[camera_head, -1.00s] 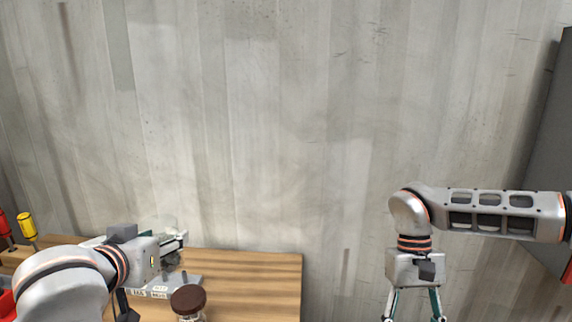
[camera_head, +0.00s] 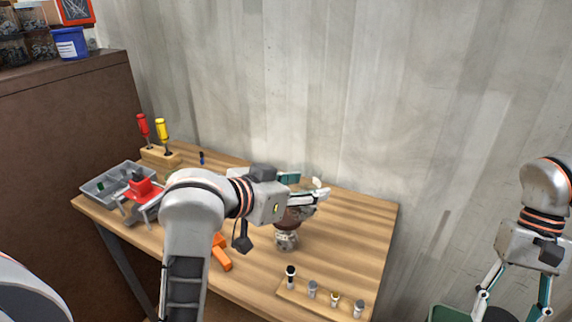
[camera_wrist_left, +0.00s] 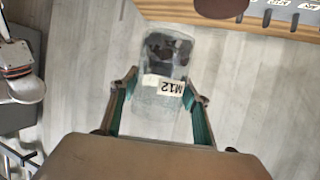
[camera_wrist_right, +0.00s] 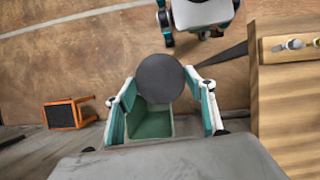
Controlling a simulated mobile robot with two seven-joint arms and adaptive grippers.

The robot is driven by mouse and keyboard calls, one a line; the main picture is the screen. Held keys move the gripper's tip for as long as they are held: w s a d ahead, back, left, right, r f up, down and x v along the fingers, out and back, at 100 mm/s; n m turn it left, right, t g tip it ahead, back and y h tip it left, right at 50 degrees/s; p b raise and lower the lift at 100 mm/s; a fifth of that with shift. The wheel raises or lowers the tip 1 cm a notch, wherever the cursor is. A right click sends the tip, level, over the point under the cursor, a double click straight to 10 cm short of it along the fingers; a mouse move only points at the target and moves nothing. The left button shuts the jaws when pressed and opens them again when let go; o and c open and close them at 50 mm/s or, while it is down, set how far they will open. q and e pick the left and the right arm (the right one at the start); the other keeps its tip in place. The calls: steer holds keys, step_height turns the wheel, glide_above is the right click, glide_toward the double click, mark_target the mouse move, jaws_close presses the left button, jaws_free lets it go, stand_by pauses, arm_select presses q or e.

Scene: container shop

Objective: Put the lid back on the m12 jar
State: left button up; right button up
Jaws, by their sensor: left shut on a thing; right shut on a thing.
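The M12 jar (camera_wrist_left: 160,100) is clear, with dark pieces inside and a white M12 label that reads upside down. In the left wrist view it sits between the fingers of my left gripper (camera_wrist_left: 160,92), which is shut on it. Its mouth looks uncovered, but the clear wall makes this hard to tell. In the head view my left gripper (camera_head: 312,196) is above the table and the held jar is mostly hidden. My right gripper (camera_wrist_right: 160,80) is shut on a dark round lid (camera_wrist_right: 160,78), off the table's right side.
A brown-lidded jar (camera_head: 287,241) stands on the wooden table (camera_head: 365,225) below my left gripper. A rack (camera_head: 325,299) with several small parts lies at the front edge. Screwdrivers, a grey tray (camera_head: 98,190) and an orange tool (camera_head: 221,254) are left. A green bin (camera_wrist_right: 150,123) is below the lid.

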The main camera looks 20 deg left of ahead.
arm_select(q)
steer(key=s+d+f+m+g+h, duration=0.2)
steer(key=d+f+m+g+h, duration=0.1)
steer(key=d, duration=0.4)
steer(key=s+d+f+m+g+h, duration=0.2)
steer(key=d+f+m+g+h, duration=0.1)
steer(key=d, duration=0.4)
steer(key=shift+s+d+f+m+h, duration=0.15)
steer(key=shift+f+m+h, duration=0.4)
steer(key=shift+m, duration=0.55)
arm_select(e)
steer(key=w+a+r+m+t+y, duration=0.1)
steer(key=a+r+m, duration=0.3)
steer(key=a+r, duration=0.5)
steer(key=w+a+r+m+y, duration=0.2)
steer(key=a+r+m, duration=0.3)
steer(key=a, duration=1.2)
step_height(320, 180, up, 4)
steer(key=shift+w+a+r+t, duration=0.15)
steer(key=shift+a+r+t, duration=0.1)
steer(key=shift+t, duration=0.15)
steer(key=shift+f, duration=0.1)
steer(key=shift+f, duration=1.9)
steer(key=shift+f, duration=0.85)
